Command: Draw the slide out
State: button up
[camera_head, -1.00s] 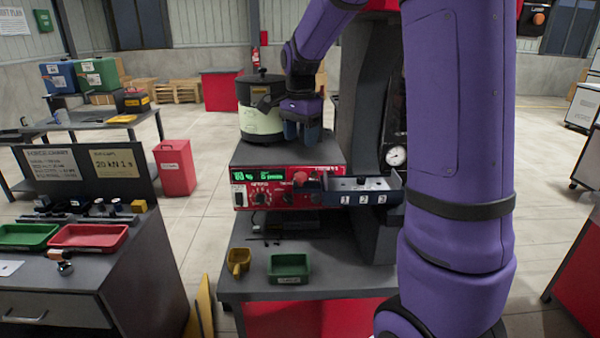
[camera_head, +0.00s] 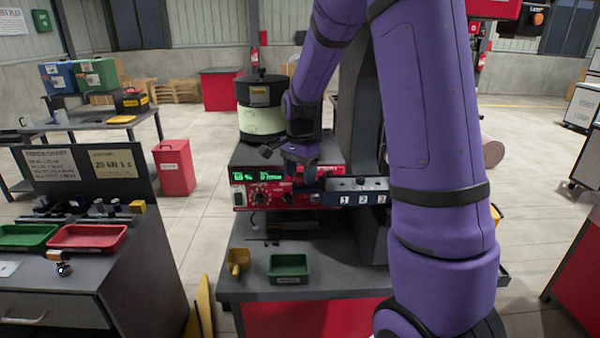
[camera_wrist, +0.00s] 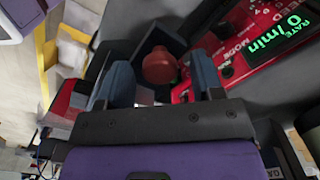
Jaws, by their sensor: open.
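The slide is a dark bar with white plates numbered 1, 2 and 3 (camera_head: 358,192). It sits at the right of the red control box (camera_head: 262,188) in the head view. In the wrist view a red round knob (camera_wrist: 159,66) stands beside the red panel. My gripper (camera_wrist: 162,62) is open, with one blue finger on each side of the knob as seen from the wrist. I cannot tell whether a finger touches it. In the head view my gripper (camera_head: 304,178) is in front of the box and hides part of its right side.
A cream and black bowl feeder (camera_head: 262,110) stands behind the box. A green tray (camera_head: 289,268) and a yellow scoop (camera_head: 238,262) lie on the bench below. A dark column stands behind the slide. My upper arm covers the right side.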

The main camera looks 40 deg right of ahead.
grip_shut()
jog(key=w+a, duration=0.8)
jog(key=a, duration=0.4)
jog(key=shift+w, duration=0.15)
jog(key=shift+a+r, duration=0.1)
grip_release()
jog(key=shift+a, duration=0.1)
notch_tip(320, 180, up, 11)
